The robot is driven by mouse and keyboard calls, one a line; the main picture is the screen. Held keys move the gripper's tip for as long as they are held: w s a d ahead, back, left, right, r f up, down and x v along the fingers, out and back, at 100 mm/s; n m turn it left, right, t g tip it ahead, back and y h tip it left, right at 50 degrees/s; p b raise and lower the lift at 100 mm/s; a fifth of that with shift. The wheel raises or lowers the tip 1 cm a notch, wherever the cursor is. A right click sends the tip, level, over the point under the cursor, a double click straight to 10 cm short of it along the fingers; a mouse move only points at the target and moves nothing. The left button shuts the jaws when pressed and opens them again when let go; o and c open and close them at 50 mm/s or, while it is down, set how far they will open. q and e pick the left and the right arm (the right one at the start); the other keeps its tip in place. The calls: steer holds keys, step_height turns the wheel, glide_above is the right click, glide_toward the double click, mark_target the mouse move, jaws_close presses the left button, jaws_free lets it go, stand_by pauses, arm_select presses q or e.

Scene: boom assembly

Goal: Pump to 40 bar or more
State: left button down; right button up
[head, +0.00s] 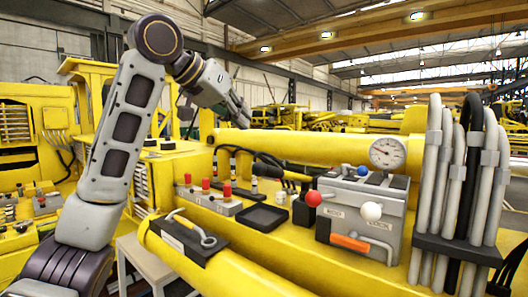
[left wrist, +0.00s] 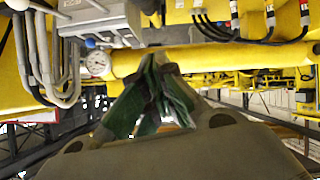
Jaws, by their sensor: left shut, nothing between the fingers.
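A grey pump box (head: 365,203) stands on the yellow boom deck at the right in the head view. The gauge also shows in the left wrist view (left wrist: 97,63). My left gripper (head: 243,120) is shut and empty, raised behind the yellow cylinder, left of the box. My right gripper is out of view.
Grey and black hoses (head: 458,180) stand right of the box. A row of red-topped valves (head: 206,192), a black tray (head: 262,217) and a hook tool (head: 195,232) lie left of it. The long yellow cylinder (head: 310,146) runs behind them. Air above the deck is free.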

arm_select(q)
steer(key=shift+w, duration=0.1)
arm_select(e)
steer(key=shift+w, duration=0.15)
arm_select(q)
steer(key=shift+w+d+f+p, duration=0.55)
steer(key=shift+w+d+f, duration=0.35)
steer(key=shift+f, duration=0.5)
steer(key=shift+w+d+f+p, duration=0.6)
steer(key=shift+w+d+f, duration=0.25)
steer(key=shift+f, duration=0.55)
steer(key=shift+w+d+f+p, duration=0.55)
steer(key=shift+w+d+f, duration=0.35)
steer(key=shift+f, duration=0.5)
steer(key=shift+s+f, duration=0.15)
steer(key=shift+f, duration=0.15)
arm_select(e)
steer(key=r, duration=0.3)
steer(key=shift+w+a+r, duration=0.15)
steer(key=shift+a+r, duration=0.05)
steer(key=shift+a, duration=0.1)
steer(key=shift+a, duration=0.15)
arm_select(q)
steer(key=shift+s+f, duration=0.1)
steer(key=shift+f, duration=0.1)
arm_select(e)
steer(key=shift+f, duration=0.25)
